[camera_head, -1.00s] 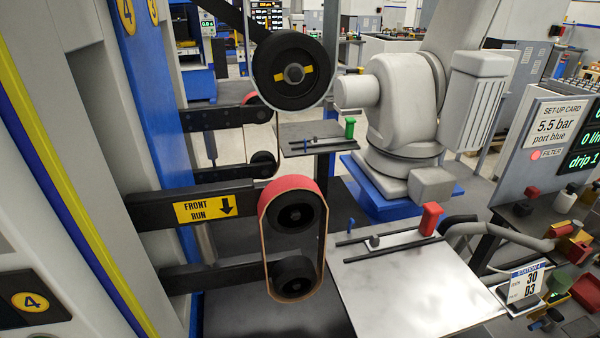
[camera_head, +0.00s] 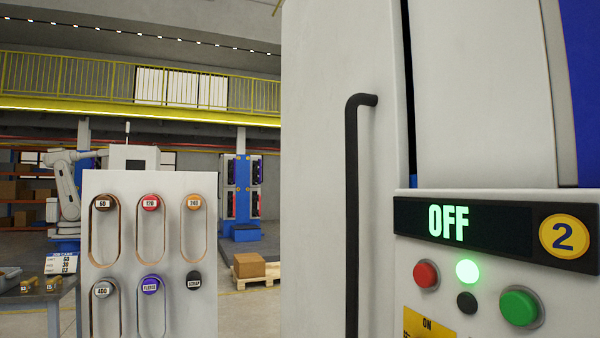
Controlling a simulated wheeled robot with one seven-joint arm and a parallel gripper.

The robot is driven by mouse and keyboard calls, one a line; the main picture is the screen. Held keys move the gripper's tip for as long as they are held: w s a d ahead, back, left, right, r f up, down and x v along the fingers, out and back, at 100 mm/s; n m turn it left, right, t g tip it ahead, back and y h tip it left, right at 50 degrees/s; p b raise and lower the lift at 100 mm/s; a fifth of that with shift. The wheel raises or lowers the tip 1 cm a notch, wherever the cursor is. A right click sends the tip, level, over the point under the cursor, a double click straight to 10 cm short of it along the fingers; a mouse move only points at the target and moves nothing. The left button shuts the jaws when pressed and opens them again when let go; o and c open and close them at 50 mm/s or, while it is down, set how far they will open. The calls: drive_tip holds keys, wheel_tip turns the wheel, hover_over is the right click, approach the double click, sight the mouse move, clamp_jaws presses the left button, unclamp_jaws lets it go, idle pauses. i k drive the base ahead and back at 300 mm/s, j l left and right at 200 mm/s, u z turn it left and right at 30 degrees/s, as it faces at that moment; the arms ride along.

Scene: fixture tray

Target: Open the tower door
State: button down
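The tower door (camera_head: 318,180) is a tall pale grey panel close in front of me, right of the middle of the view. It looks shut, with a dark narrow gap along its right side. A long black bar handle (camera_head: 352,220) runs down it, bent at the top to meet the panel. Right of the door is a control panel with a display (camera_head: 448,222) reading OFF, a yellow disc marked 2 (camera_head: 564,236), a red button (camera_head: 426,273), a green button (camera_head: 519,306) and a lit pale green lamp (camera_head: 467,271). My gripper is not in view.
A grey rack (camera_head: 150,185) with sanding belts hung on labelled pegs stands to the left. A table (camera_head: 36,292) with small parts is at the far left. A cardboard box on a pallet (camera_head: 256,268) lies on the floor behind, with open floor around it.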

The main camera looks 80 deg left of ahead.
sight(344, 145)
drive_tip(key=u, duration=1.85)
